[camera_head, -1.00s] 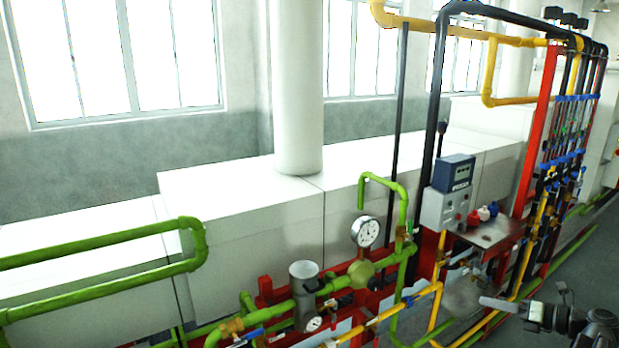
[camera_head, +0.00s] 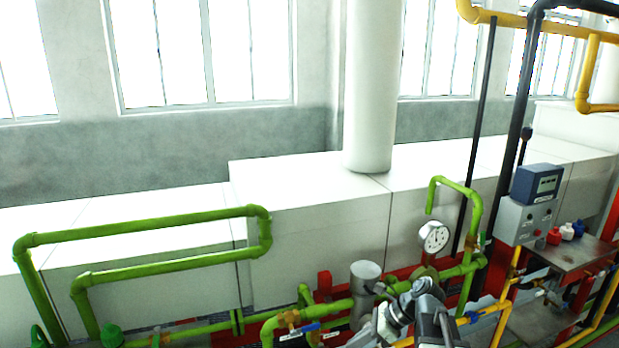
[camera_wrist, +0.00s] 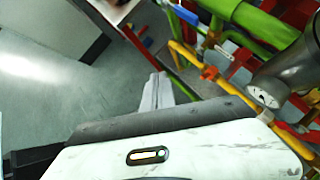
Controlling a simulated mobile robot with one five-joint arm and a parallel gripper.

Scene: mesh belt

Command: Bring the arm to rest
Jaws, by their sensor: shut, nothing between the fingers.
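My gripper (camera_wrist: 158,82) shows in the wrist view as two pale fingers lying together, shut and empty. They extend over the grey floor, left of the pipework. In the head view my arm (camera_head: 415,318) is folded near the bottom centre-right, in front of the green pipes and the grey cylindrical fitting. The fingers cannot be made out clearly in the head view.
Green pipes (camera_head: 150,268) run along the left and centre. A round gauge (camera_head: 434,237) stands behind my arm. A grey control box (camera_head: 528,217) and a metal shelf (camera_head: 570,256) are at right. Open floor (camera_wrist: 50,90) shows in the wrist view.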

